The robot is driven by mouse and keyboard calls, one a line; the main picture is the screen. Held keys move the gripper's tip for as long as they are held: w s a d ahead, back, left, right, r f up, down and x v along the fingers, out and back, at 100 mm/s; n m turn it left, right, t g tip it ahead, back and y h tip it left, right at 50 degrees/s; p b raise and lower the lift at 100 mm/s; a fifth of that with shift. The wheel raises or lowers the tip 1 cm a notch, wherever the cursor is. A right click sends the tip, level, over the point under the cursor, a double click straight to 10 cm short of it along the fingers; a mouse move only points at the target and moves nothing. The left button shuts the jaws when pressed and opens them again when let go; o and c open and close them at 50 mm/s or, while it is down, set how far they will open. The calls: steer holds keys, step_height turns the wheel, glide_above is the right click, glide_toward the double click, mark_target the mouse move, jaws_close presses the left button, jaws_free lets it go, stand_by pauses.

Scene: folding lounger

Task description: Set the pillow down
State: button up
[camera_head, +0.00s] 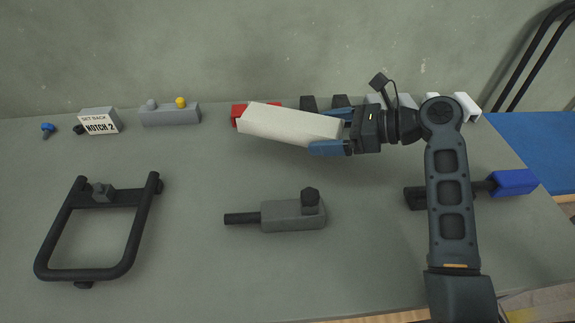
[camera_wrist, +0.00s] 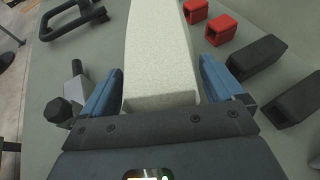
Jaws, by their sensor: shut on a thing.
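The pillow (camera_head: 288,123) is a long off-white block. My gripper (camera_head: 336,132) is shut on its right end, with one blue finger on each side. The pillow points left from the gripper and looks held above the grey table (camera_head: 200,249), near its back. In the wrist view the pillow (camera_wrist: 160,55) runs away from the gripper (camera_wrist: 160,92) between the two blue fingers. I cannot tell how high above the table it is.
Red blocks (camera_wrist: 220,29) and black blocks (camera_wrist: 256,57) stand near the pillow at the back. A grey block with a dark rod (camera_head: 290,214) lies in front. A black frame (camera_head: 138,230) lies at left, near a "NOTCH: 2" sign (camera_head: 100,123). Table between them is clear.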

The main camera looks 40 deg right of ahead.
glide_above(294, 175)
step_height(294, 175, down, 4)
steer(key=shift+f, duration=2.15)
steer(key=o, duration=0.8)
steer(key=shift+f, duration=0.1)
